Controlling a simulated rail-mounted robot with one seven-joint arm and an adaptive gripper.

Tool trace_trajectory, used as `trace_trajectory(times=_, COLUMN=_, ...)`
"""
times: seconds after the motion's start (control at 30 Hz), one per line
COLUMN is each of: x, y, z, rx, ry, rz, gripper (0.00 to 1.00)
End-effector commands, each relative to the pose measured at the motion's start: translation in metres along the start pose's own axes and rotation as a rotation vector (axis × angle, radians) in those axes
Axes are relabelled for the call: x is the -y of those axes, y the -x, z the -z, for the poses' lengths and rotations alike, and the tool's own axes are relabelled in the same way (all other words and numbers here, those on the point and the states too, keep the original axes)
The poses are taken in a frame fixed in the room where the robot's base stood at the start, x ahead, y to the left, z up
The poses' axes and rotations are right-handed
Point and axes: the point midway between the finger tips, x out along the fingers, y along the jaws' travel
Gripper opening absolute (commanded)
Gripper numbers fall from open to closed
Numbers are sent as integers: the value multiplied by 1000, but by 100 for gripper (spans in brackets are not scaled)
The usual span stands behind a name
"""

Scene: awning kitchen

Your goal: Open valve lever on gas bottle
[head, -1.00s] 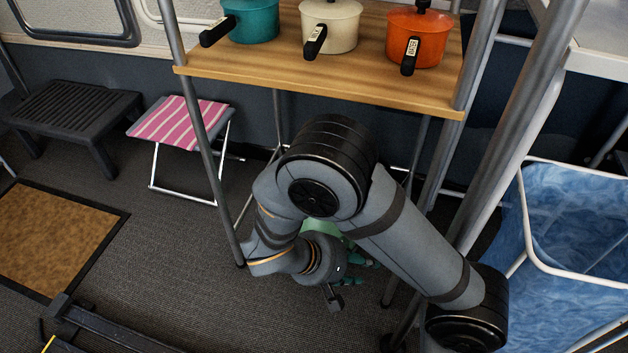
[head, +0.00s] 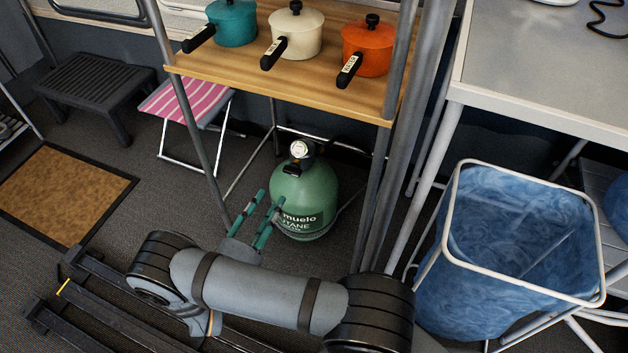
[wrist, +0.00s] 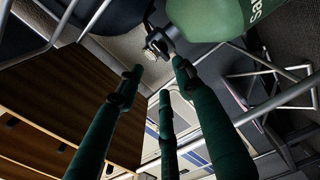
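A green gas bottle (head: 310,188) stands upright on the floor under the wooden shelf. Its valve (head: 301,160) is on top, with a round pale gauge (head: 300,149). I cannot clearly make out the lever. My gripper (head: 273,195) has green fingers spread apart, with nothing between them. In the head view it is in front and to the left of the bottle, below valve height. In the wrist view the bottle (wrist: 208,18) appears upside down at the top. The valve and gauge (wrist: 154,48) are just beyond the spread fingertips (wrist: 160,72). Contact with the bottle is not clear.
The wooden shelf (head: 250,82), bearing three pots, overhangs the bottle, with metal poles (head: 206,150) around it. A pink striped stool (head: 180,103) stands to the left. A blue bag in a white frame (head: 510,240) stands to the right.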

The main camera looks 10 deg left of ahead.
Motion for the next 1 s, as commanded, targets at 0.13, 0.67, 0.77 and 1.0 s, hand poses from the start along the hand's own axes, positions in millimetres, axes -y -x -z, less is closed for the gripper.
trace_trajectory(times=0.13, x=1, y=-6, z=1, rx=-1, ry=-4, rz=-2, gripper=36)
trace_trajectory(times=0.67, x=2, y=-92, z=0, rx=0, ry=-3, rz=-1, gripper=36)
trace_trajectory(times=0.77, x=1, y=-99, z=1, rx=-2, ry=-2, rz=-1, gripper=36)
trace_trajectory(times=1.0, x=0, y=-103, z=1, rx=-4, ry=-1, rz=-1, gripper=36)
